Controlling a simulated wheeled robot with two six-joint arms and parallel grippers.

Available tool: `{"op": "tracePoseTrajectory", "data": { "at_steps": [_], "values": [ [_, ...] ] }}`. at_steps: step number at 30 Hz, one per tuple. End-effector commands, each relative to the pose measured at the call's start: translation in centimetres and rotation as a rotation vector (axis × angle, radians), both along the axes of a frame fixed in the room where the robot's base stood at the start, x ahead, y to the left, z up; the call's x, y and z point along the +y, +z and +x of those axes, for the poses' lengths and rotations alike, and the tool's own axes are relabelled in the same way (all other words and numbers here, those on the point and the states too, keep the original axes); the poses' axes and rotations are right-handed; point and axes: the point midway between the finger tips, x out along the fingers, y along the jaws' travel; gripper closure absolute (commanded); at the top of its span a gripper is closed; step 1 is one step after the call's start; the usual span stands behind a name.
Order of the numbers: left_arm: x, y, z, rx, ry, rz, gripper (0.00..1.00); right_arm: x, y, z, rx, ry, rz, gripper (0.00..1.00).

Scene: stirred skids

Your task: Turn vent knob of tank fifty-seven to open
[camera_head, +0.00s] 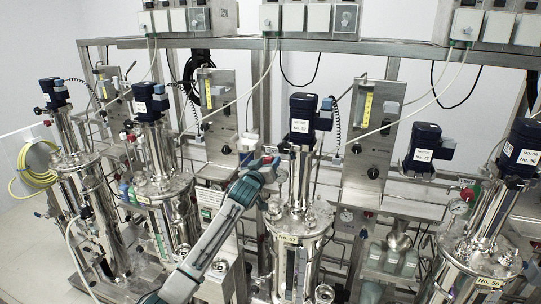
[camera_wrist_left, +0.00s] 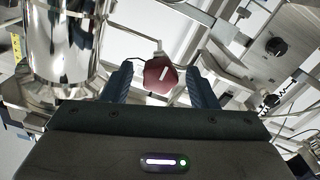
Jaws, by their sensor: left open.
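Tank fifty-seven (camera_head: 296,222) is a polished steel vessel in the middle of the head view. Its yellow label (camera_head: 287,239) reads No. 57, and a dark blue motor (camera_head: 302,112) stands above it. The vent knob (camera_wrist_left: 160,75) is red with a white line on its face. In the left wrist view it sits between the two fingers of my left gripper (camera_wrist_left: 160,71), with gaps visible on both sides. In the head view my left gripper (camera_head: 265,165) is at the left of the tank's upper part, open. My right gripper is in neither view.
Another tank (camera_head: 165,190) stands to the left and tank No. 56 (camera_head: 475,262) to the right. A steel control panel (camera_head: 368,140) with a yellow gauge rises behind. Pipes, cables and hoses crowd the skid. Open floor (camera_head: 25,250) shows at far left.

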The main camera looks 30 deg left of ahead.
Motion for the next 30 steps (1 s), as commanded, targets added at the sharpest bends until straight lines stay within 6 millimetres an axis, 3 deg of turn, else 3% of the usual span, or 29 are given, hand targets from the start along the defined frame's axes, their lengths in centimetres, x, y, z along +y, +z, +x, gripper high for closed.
{"op": "tracePoseTrajectory", "data": {
  "at_steps": [3, 9, 20, 27, 30],
  "values": [
    [0.4, 0.2, 1.6, 0.001, 0.001, -0.002, 0.47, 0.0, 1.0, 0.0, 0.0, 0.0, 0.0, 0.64],
    [0.7, 0.0, 3.1, 0.001, 0.0, -0.001, 0.47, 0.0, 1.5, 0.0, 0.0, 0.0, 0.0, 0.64],
    [0.7, -0.1, 3.4, 0.001, 0.0, 0.0, 0.47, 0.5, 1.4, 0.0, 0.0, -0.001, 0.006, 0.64],
    [0.8, -0.1, 3.4, 0.001, 0.0, 0.001, 0.92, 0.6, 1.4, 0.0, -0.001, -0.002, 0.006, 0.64],
    [0.8, -0.1, 3.4, 0.001, 0.0, 0.0, 0.92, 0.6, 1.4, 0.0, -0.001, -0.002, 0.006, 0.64]
  ]
}}
